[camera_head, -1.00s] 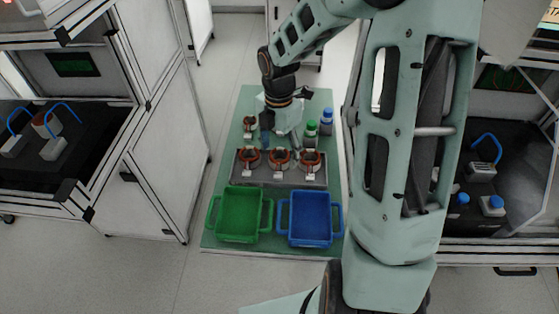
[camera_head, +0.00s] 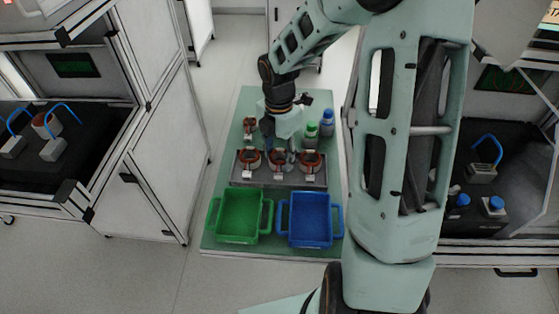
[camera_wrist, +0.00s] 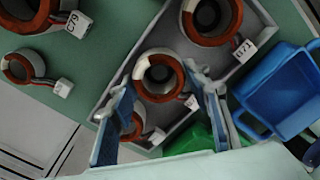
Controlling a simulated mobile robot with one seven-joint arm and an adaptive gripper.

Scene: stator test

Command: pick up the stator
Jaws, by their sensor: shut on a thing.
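Three stators with copper-red windings and white tags sit in a grey tray (camera_head: 239,181). My gripper (camera_head: 280,155) is down over the middle stator (camera_head: 278,166), covering part of it in the head view. In the wrist view the two blue-padded fingers (camera_wrist: 158,92) stand on either side of this stator (camera_wrist: 158,76) and are shut on it. It shows no clear gap above the tray. The left stator (camera_head: 249,161) and right stator (camera_head: 313,161) are beside it; the right one also shows in the wrist view (camera_wrist: 210,18), tagged.
A green bin (camera_head: 240,216) and a blue bin (camera_head: 310,218) stand in front of the tray on the green table (camera_head: 221,177). Another stator (camera_head: 250,127) stands behind the tray. Bottles with green (camera_head: 311,128) and blue (camera_head: 328,115) caps stand at the back right.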

